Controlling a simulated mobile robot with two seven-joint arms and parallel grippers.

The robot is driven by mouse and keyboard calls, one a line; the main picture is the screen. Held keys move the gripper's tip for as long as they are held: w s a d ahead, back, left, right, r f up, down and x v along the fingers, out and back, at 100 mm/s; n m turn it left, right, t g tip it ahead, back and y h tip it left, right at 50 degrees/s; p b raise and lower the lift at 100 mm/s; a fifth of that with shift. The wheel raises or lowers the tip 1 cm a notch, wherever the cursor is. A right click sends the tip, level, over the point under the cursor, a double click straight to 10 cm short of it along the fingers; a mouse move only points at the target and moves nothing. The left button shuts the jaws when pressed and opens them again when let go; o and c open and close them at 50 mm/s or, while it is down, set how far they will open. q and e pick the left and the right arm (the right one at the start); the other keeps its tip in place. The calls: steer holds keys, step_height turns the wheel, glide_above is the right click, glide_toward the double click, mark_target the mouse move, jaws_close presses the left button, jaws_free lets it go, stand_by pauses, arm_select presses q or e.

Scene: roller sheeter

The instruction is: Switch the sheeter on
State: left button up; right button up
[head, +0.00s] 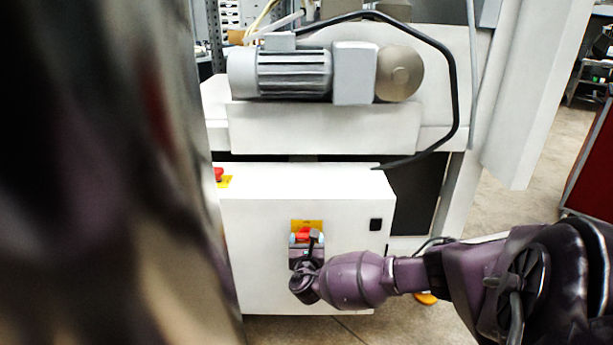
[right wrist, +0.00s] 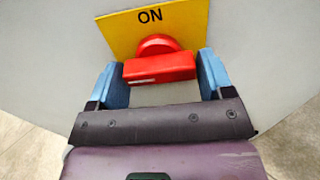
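The sheeter's white control box (head: 260,205) stands below the motor in the head view. On its front is a yellow plate (head: 299,223) with a red switch (head: 303,234). In the right wrist view the plate (right wrist: 192,22) reads "ON" above the red switch knob (right wrist: 159,68), whose bar lies crosswise. My right gripper (head: 306,240) is at the switch, its blue fingertips (right wrist: 160,75) spread apart, one at each end of the bar. The gaps are very small, and I cannot tell whether they touch. My left gripper is not in view.
A second red button (head: 218,174) on yellow sits at the box's left side. A grey motor (head: 295,72) and a looping black cable (head: 452,85) are above. A dark blurred shape fills the left of the head view. Open floor (head: 510,205) shows at right.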

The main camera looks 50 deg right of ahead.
steer(key=c, duration=0.5)
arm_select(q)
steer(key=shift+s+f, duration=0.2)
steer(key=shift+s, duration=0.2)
